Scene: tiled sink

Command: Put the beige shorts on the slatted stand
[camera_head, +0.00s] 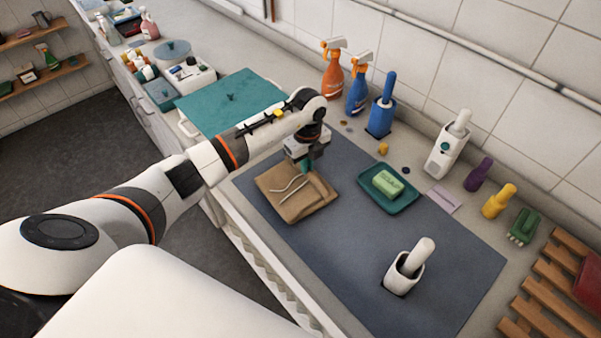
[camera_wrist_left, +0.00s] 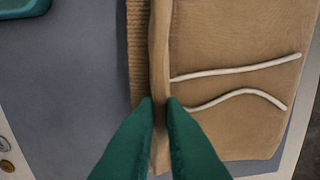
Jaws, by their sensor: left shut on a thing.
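The beige shorts (camera_head: 290,202) lie folded on the dark grey mat, with two pale drawstrings on top. My left gripper (camera_head: 308,168) is over their far edge. In the left wrist view its teal fingers (camera_wrist_left: 160,108) are shut on a raised fold of the shorts (camera_wrist_left: 230,110). The rest of the shorts appears to lie flat on the mat. The slatted wooden stand (camera_head: 552,288) is at the lower right of the head view, partly cut off, with a red item (camera_head: 588,282) at its right edge. My right gripper is not in view.
A green sponge (camera_head: 387,183) sits on a teal tray (camera_head: 375,203) right of the shorts. A white brush holder (camera_head: 402,273) stands on the grey mat (camera_head: 330,262) toward the stand. Bottles and brushes line the wall, including a yellow bottle (camera_head: 497,202) and a green brush (camera_head: 523,227).

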